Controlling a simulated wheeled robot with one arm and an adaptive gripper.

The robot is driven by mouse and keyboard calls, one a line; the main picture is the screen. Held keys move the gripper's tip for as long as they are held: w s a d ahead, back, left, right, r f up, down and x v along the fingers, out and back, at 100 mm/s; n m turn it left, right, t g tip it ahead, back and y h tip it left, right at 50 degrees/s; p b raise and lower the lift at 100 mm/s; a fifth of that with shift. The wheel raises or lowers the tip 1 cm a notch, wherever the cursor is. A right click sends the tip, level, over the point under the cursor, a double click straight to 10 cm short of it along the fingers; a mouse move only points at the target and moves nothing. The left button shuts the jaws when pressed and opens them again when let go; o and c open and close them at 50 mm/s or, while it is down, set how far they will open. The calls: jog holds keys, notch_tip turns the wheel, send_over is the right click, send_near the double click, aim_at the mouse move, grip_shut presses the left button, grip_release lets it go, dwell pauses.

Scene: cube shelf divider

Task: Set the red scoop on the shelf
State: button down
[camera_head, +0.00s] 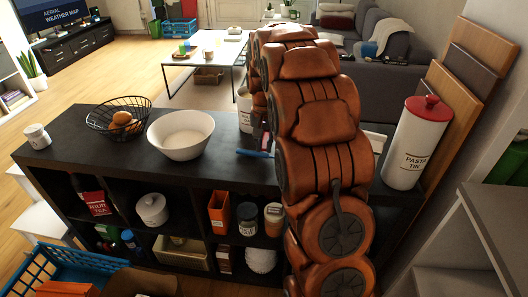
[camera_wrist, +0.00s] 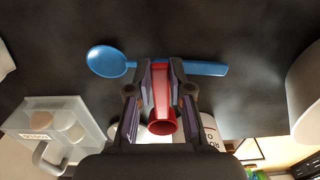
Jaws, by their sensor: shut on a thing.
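In the wrist view, my gripper (camera_wrist: 163,70) is shut on the red scoop (camera_wrist: 162,122). The scoop lies lengthwise between the fingers, with its round hollow end toward the camera. The held scoop is over the black top of the shelf (camera_wrist: 235,30); I cannot tell whether it touches it. The shelf (camera_head: 105,130) also shows in the head view as a long black cube unit with filled compartments below. My brown arm covers the right part of its top there and hides most of my gripper and the scoop.
A blue spoon (camera_wrist: 110,62) lies on the top just beyond my fingertips. A white bowl (camera_head: 181,135), wire basket (camera_head: 118,118) and mug (camera_head: 37,136) stand to the left. A pasta tin (camera_head: 408,150) stands at the right. A clear container (camera_wrist: 60,130) is near my gripper.

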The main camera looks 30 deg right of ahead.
jog(key=shift+w+d+f, duration=0.1)
jog(key=shift+w, duration=0.05)
jog(key=shift+f, duration=1.65)
jog(key=shift+f, duration=0.1)
jog(key=c, duration=1.1)
grip_release()
jog(key=shift+o, duration=0.2)
notch_tip(320, 180, up, 12)
jog(key=shift+r, duration=0.1)
